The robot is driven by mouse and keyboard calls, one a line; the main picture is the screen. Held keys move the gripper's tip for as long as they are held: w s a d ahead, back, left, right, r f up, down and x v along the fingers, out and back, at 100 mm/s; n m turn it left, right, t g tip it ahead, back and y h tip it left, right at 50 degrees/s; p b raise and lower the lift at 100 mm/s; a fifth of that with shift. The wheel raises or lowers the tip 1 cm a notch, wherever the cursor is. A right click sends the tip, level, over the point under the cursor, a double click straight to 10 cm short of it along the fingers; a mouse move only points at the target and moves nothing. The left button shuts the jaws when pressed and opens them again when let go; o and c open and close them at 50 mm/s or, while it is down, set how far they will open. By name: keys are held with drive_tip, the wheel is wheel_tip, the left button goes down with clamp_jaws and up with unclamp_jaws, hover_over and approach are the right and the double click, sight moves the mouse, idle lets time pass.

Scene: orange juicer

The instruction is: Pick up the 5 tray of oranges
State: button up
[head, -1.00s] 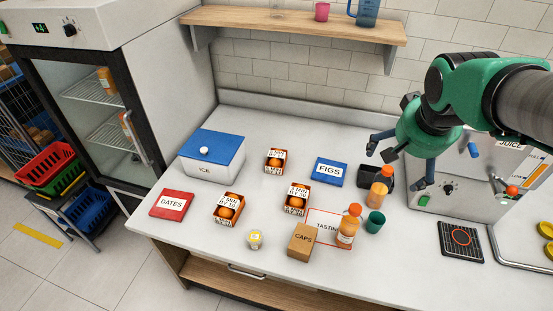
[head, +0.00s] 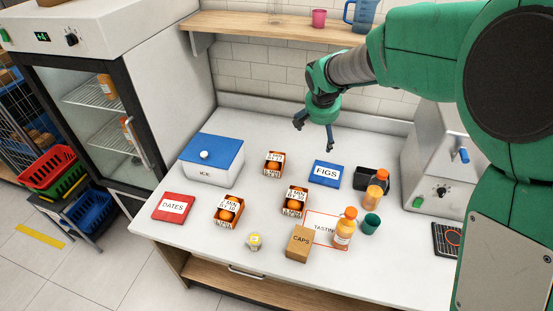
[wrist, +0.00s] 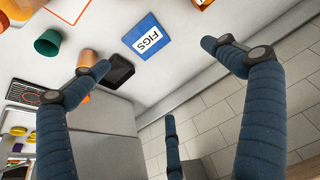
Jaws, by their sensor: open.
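Several small orange trays stand on the counter in the head view, each holding oranges and a white label. One tray (head: 273,171) is at the back, one tray (head: 225,221) at front left, and one tray (head: 294,211) at front middle. The label print is too small to read surely, so I cannot tell which is the 5 tray. My gripper (head: 314,138) is open and empty, above the back of the counter, to the right of and higher than the back tray. Its spread fingers (wrist: 155,57) show in the wrist view, with an orange edge at the top.
A blue FIGS box (head: 327,173) lies below my gripper. A red DATES box (head: 173,207), white ICE box (head: 212,164), CAPS box (head: 299,243), bottles (head: 344,230) and green cup (head: 370,224) stand around the trays. A wooden shelf (head: 270,26) is above.

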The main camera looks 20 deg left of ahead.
drive_tip(key=w+a+f+p, duration=0.1)
drive_tip(key=w+a+f, duration=0.3)
drive_tip(key=a+f, duration=0.45)
drive_tip(key=p, duration=0.2)
approach(278, 158)
drive_tip(key=r, duration=0.1)
drive_tip(key=s+r, duration=0.1)
drive_tip(key=r, duration=0.1)
drive_tip(key=shift+d+r+n, duration=0.15)
drive_tip(key=shift+d+n, duration=0.05)
drive_tip(key=shift+n, duration=0.1)
drive_tip(key=shift+b+x, duration=0.65)
drive_tip(key=shift+x, duration=3.65)
drive_tip(key=shift+s+a, duration=0.1)
drive_tip(key=shift+b+x, duration=0.35)
drive_tip(key=shift+x, duration=2.25)
drive_tip(key=shift+f+b, duration=0.3)
drive_tip(key=shift+b, duration=0.15)
